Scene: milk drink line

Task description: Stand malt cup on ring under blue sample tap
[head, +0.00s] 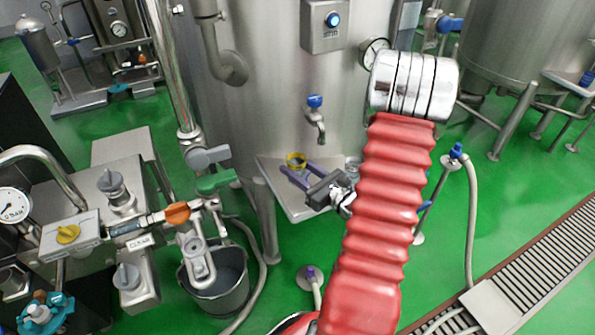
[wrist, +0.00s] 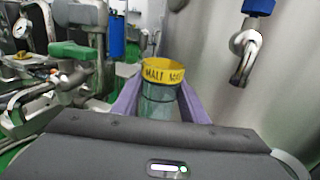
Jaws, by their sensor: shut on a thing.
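The malt cup (wrist: 162,100) is a clear cup with a yellow lettered band around its top. It is between the purple fingers of my gripper (wrist: 160,112) in the wrist view, upright. In the head view my gripper (head: 296,172) is shut on the cup, whose yellow band (head: 296,159) shows at the fingertips, over the left part of a steel shelf (head: 300,205). The blue sample tap (head: 315,118) is on the tank wall, up and right of the cup; its spout also shows in the wrist view (wrist: 246,58). I cannot make out the ring.
Another clear vessel (head: 352,165) stands near the shelf's right side, partly behind my arm. A green-handled valve (head: 215,181) and piping are left of the shelf. A grey bucket (head: 216,280) stands on the floor at lower left.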

